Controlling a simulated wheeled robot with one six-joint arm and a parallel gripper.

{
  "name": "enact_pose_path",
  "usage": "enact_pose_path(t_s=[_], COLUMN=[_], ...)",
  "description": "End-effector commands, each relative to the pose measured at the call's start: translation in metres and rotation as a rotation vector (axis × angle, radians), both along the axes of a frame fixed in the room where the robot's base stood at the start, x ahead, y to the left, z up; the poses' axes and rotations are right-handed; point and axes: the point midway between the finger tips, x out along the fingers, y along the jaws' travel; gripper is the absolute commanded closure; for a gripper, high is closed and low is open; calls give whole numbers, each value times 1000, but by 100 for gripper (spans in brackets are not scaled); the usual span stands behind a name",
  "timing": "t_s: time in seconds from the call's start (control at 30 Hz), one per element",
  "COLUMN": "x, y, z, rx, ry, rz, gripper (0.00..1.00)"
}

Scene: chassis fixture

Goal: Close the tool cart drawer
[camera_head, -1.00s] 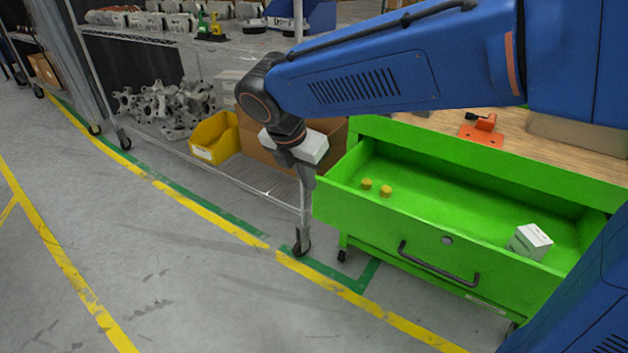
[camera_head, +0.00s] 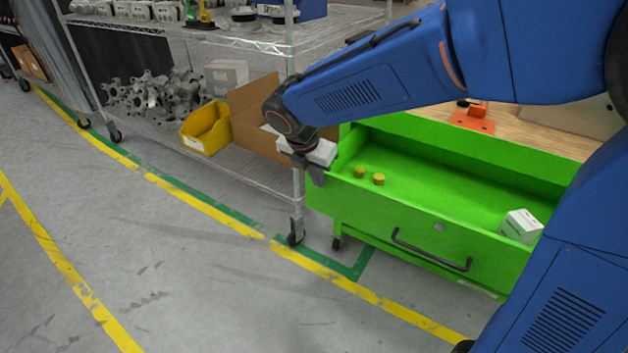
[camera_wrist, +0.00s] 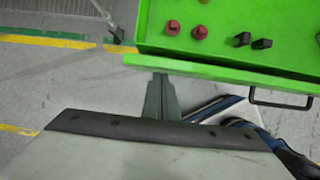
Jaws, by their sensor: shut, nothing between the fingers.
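The green tool cart drawer (camera_head: 390,235) stands open, pulled out from the cart. Its dark bar handle (camera_head: 430,252) is on the front face and also shows in the wrist view (camera_wrist: 280,103). Inside lie two small yellow round pieces (camera_head: 379,179) and a white box (camera_head: 520,226). My gripper (camera_head: 317,177) is shut and empty, at the left end of the drawer's front, left of the handle. In the wrist view its fingers (camera_wrist: 160,85) point at the front panel's top edge (camera_wrist: 220,72). I cannot tell whether they touch it.
A wire shelf rack (camera_head: 225,178) with a yellow bin (camera_head: 207,130), a cardboard box (camera_head: 255,110) and metal parts stands left of the cart. An orange tool (camera_head: 474,120) lies on the wooden cart top. Open floor (camera_head: 180,270) with yellow and green tape lies in front.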

Motion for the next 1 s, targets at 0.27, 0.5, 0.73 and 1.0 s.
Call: enact_pose_path(t_s=[0.27, 0.5, 0.73, 1.0], x=[0, 9, 42, 103], y=[0, -6, -29, -71], z=[0, 0, 0, -1], rx=[0, 0, -1, 0], ry=[0, 0, 1, 1], rz=[0, -1, -5, -6], gripper=[100, 100, 100, 100])
